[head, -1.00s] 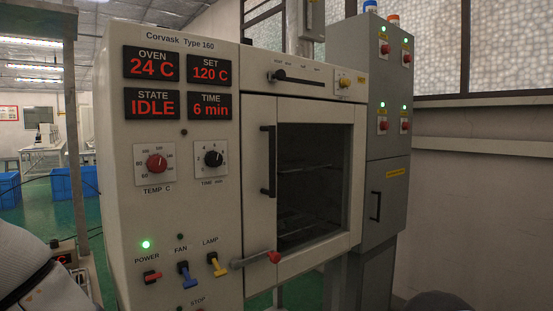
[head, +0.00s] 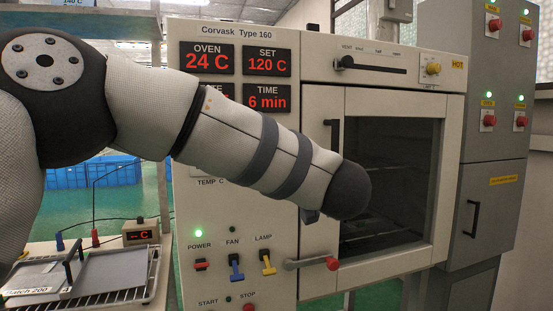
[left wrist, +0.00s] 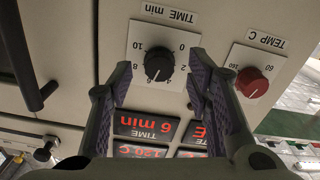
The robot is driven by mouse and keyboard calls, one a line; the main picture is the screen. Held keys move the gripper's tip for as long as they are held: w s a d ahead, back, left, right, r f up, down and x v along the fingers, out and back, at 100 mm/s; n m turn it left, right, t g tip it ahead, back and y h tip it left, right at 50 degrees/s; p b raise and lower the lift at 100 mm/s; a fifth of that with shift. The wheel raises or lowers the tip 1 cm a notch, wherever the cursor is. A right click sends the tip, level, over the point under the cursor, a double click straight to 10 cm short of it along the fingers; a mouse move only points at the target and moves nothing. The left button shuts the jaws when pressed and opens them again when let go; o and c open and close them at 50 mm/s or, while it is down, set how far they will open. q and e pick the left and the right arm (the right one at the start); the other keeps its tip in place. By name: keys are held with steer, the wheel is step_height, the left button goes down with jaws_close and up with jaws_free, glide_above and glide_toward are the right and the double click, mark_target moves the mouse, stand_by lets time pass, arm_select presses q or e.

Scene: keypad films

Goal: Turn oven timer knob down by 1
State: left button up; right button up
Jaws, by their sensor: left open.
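The oven timer knob (left wrist: 158,67) is black with a white pointer mark, on a white dial plate marked TIME min. It shows upside down in the left wrist view, its pointer toward the lower part of the scale. My left gripper (left wrist: 163,68) is open, its two purple-lined fingers on either side of the knob in the picture. I cannot tell whether they touch it. In the head view my left arm covers the timer knob, and the gripper is mostly hidden. The time display (head: 266,98) reads 6 min. My right gripper is not in view.
The red temperature knob (left wrist: 252,82) sits beside the timer dial. Below are power (head: 200,264), fan (head: 236,266) and lamp (head: 267,262) switches and a red-tipped lever (head: 331,263). The oven door handle (head: 335,150) stands out nearby. A bench with a rack is at the lower left.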

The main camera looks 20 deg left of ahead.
arm_select(q)
steer(key=shift+x, duration=1.25)
jaws_close()
steer(key=n, duration=0.5)
steer(key=shift+d, duration=0.1)
jaws_free()
